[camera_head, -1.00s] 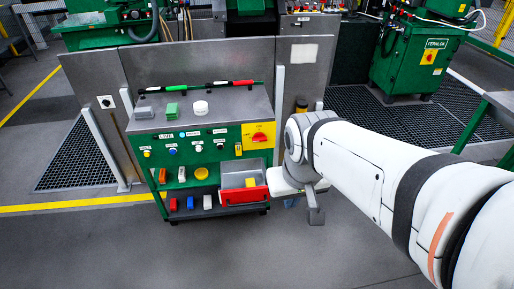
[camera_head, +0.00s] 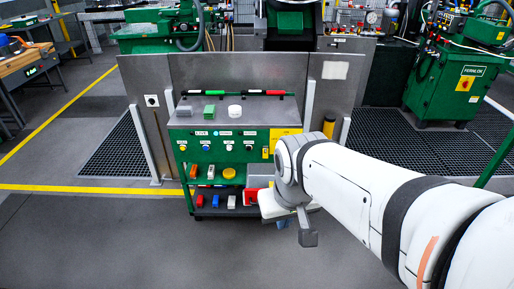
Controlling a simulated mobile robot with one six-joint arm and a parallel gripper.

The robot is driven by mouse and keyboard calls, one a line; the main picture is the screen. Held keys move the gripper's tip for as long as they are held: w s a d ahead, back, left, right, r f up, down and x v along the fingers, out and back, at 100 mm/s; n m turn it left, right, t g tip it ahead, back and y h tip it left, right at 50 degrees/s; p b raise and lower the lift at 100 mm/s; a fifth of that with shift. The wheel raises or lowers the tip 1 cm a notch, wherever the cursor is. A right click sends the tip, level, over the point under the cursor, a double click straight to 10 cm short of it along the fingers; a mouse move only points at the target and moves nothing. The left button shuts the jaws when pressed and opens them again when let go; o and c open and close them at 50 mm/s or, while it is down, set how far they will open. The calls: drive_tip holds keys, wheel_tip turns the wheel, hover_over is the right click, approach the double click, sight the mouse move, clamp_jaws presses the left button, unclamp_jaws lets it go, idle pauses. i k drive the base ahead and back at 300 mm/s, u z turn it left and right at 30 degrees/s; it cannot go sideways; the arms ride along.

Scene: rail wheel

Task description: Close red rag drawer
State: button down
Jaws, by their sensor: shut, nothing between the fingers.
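The red-fronted drawer (camera_head: 251,195) sits low on the right side of the green cabinet (camera_head: 212,160). Only the left part of its red front shows, with a strip of its grey inside above; my arm hides the rest. I cannot tell how far out it stands. My gripper (camera_head: 307,238) hangs from the white wrist just right of and in front of the drawer. Its fingers are small in view and look shut and empty. I cannot tell whether my wrist or gripper touches the drawer.
The cabinet top carries a grey block, a green block (camera_head: 209,110) and a white round piece (camera_head: 234,110). Lower shelves hold several small coloured blocks and a yellow disc (camera_head: 229,173). Grey panels stand behind. The floor in front and to the left is clear.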

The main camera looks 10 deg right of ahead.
sight(259, 175)
drive_tip(key=i, duration=1)
drive_tip(key=u, duration=0.05)
